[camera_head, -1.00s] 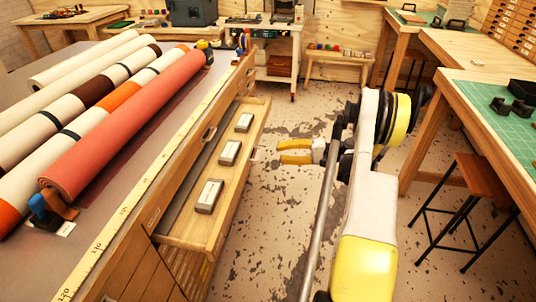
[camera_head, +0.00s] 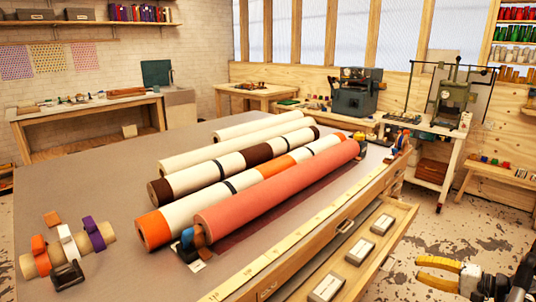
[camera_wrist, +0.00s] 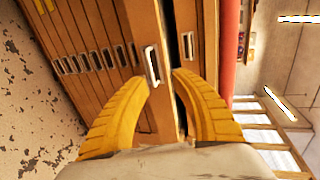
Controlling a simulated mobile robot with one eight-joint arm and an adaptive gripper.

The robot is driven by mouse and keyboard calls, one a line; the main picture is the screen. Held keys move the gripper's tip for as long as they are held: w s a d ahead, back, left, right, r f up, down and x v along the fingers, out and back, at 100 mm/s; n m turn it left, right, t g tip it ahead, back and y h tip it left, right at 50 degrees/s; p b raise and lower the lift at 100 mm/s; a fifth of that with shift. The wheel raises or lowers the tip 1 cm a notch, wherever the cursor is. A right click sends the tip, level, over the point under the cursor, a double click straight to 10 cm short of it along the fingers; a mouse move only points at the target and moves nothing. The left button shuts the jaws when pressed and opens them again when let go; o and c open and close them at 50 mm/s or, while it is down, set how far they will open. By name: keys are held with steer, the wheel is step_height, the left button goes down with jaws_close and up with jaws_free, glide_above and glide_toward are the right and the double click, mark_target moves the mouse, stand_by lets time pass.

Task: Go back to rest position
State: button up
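My gripper (camera_head: 424,271) shows at the lower right of the head view, with its yellow fingers pointing left toward the bench. In the wrist view its two curved yellow fingers (camera_wrist: 163,78) are apart, with nothing held between them. It is to the right of the open wooden drawer (camera_head: 398,232), with floor visible between the two in the head view. Three grey metal blocks (camera_head: 357,251) lie in the drawer. The rest of my arm is mostly outside the head view.
The large table (camera_head: 120,160) holds several rolls, including a salmon-coloured one (camera_head: 280,187) in front. A short roll with coloured bands (camera_head: 110,232) lies at its left. A grey machine (camera_head: 357,92) and a white cart (camera_head: 432,170) stand behind. Bare floor (camera_head: 400,270) lies beside the drawer.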

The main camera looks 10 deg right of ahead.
steer(key=a+r+n+g+h, duration=0.25)
steer(key=a+r, duration=0.45)
steer(key=a, duration=0.5)
steer(key=a+r+n+g+h, duration=0.1)
steer(key=a+r+g, duration=0.2)
steer(key=a+r, duration=0.6)
steer(key=s+a+n+t+h, duration=0.1)
steer(key=s+a+n+h, duration=0.5)
steer(key=s+a, duration=0.9)
steer(key=s, duration=0.3)
steer(key=shift+s+a+f+n, duration=0.2)
steer(key=shift+s+a+n, duration=0.05)
steer(key=shift+s+n, duration=0.1)
steer(key=shift+d, duration=0.1)
